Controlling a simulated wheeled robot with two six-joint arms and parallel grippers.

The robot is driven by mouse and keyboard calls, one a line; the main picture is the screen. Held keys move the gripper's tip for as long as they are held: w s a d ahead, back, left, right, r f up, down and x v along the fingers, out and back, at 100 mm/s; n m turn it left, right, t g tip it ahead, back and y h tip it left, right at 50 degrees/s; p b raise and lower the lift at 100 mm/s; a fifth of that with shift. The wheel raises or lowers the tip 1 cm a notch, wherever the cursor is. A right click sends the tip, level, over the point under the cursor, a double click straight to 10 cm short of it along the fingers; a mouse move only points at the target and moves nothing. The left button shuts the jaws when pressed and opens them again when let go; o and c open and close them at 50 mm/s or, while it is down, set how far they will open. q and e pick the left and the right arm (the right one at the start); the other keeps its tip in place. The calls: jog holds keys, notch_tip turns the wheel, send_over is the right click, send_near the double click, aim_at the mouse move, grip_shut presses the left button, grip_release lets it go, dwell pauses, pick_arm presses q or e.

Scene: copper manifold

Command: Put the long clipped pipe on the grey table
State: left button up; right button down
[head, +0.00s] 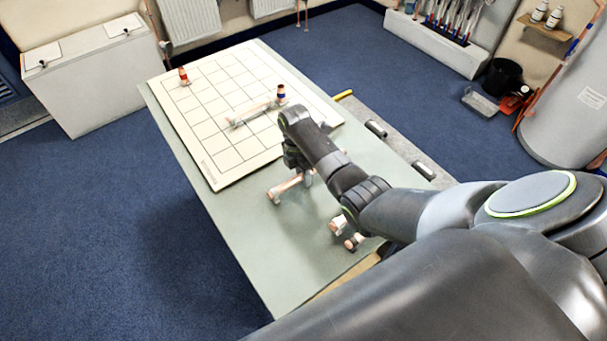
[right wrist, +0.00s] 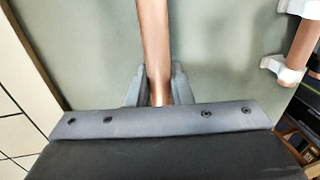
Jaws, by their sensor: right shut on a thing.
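My right gripper (head: 304,176) reaches down over the grey table (head: 250,240), just off the near edge of the gridded board. It is shut on the long clipped pipe (head: 288,187), a copper tube with a pale piece near its left end. In the right wrist view the copper tube (right wrist: 154,40) runs between the jaws (right wrist: 155,88) and out of the top of the picture. The pipe is low over the grey table; I cannot tell whether it touches. The arm hides part of it. My left gripper is not in view.
The white gridded board (head: 215,125) carries another clipped pipe (head: 255,113), a blue-banded fitting (head: 281,94) and a red-banded fitting (head: 183,77). Short copper pieces with white clips (head: 340,224) lie by the table's right edge. The table's near left part is clear.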

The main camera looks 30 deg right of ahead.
jog(key=shift+f, duration=0.1)
jog(key=c, duration=1.3)
grip_release()
notch_tip(320, 180, up, 12)
jog(key=w+p, duration=0.2)
jog(key=shift+w+a, duration=0.15)
jog(key=shift+a, duration=0.05)
